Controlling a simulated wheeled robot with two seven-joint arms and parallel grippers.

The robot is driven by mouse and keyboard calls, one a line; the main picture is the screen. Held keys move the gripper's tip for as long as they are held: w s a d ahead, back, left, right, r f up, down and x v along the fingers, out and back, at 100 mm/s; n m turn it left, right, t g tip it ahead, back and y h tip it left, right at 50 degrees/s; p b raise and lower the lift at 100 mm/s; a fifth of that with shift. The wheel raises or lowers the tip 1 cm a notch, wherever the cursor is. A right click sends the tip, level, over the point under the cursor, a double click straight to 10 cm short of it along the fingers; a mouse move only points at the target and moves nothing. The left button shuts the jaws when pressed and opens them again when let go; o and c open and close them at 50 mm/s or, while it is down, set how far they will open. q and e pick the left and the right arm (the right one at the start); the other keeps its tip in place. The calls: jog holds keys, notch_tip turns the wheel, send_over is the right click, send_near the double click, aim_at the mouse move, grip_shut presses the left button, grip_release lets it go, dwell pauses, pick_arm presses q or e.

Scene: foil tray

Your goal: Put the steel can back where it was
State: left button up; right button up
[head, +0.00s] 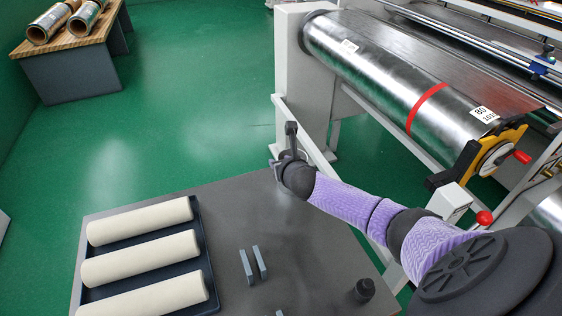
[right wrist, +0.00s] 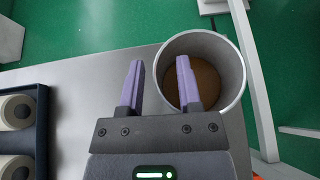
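The steel can (right wrist: 233,68) shows in the right wrist view, seen from above: a round grey rim, an open top and a brown inside. It is at the right of my fingers, by the table's edge. My right gripper (right wrist: 160,62) has its two purple fingers apart. The right finger lies over the can's opening, the left one outside the rim; contact cannot be told. In the head view my right gripper (head: 284,150) is at the table's far right corner, and I cannot make out the can there. My left gripper is not in view.
The grey table (head: 235,205) bears a dark tray (head: 204,236) with white rolls, two small grey bars (head: 253,264) and a black knob (head: 364,290). A machine with a large steel roller (head: 385,75) stands right. A wooden-topped stand (head: 78,48) is far left. Green floor between is clear.

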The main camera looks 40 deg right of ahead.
jog(key=shift+r, duration=0.25)
jog(key=p+v, duration=0.5)
jog(key=v, duration=0.7)
jog(key=shift+f, duration=0.2)
jog(key=shift+s, duration=0.15)
